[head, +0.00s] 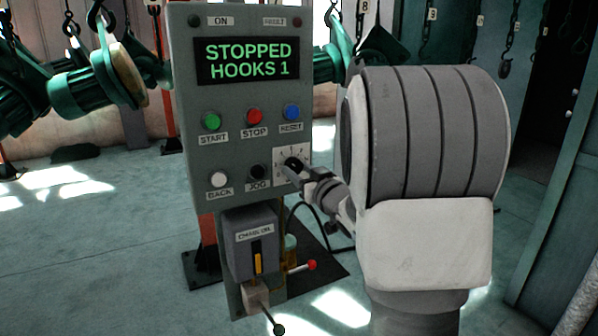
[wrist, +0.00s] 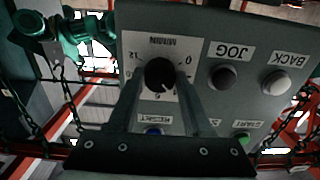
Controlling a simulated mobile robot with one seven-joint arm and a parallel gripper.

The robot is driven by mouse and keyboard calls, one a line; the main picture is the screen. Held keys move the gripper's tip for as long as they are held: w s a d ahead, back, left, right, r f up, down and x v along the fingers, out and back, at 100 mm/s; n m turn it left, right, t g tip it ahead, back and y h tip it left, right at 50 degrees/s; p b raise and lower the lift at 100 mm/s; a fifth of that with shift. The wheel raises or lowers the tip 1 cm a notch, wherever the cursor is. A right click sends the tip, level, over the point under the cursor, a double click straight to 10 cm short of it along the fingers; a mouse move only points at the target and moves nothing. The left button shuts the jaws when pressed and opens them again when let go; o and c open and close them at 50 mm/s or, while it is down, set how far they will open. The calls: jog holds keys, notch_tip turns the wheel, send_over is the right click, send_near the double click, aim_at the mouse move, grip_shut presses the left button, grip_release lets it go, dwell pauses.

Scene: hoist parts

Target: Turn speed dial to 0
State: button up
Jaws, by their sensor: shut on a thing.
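The speed dial (head: 293,162) is a black knob on a white scale plate at the lower right of the grey control panel. In the wrist view the dial (wrist: 160,74) shows upside down, with 0 on the right of its scale, 12 on the left and 6 below. My gripper (head: 300,172) reaches the dial from the right in the head view. In the wrist view my gripper (wrist: 161,82) has a finger on each side of the knob and is shut on it. The dial's pointer is too small to read surely.
The display (head: 247,60) reads STOPPED, HOOKS 1. Start (head: 211,121), stop (head: 254,116) and reset (head: 292,112) buttons sit above the dial. The jog button (head: 258,171) is close on its left. A chain oil box (head: 254,245) is below.

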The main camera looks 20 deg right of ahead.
grip_shut()
jog(key=shift+f+b, duration=0.1)
jog(key=shift+b, duration=0.2)
jog(key=n+b, duration=0.2)
jog(key=b, duration=0.1)
jog(key=shift+f+n, duration=0.15)
jog(key=shift+n, duration=0.25)
jog(key=n+b, duration=0.3)
jog(key=shift+b, duration=0.3)
jog(key=n+b, duration=0.4)
jog(key=n, duration=0.1)
jog(key=shift+d+n+b, duration=0.1)
jog(key=shift+n+b, duration=0.2)
jog(key=shift+n, duration=0.1)
jog(key=n+b, duration=0.2)
jog(key=n, duration=0.2)
jog(key=shift+r+b, duration=0.25)
jog(key=shift+b, duration=0.15)
jog(key=shift+r+n, duration=0.1)
jog(key=shift+n, duration=0.2)
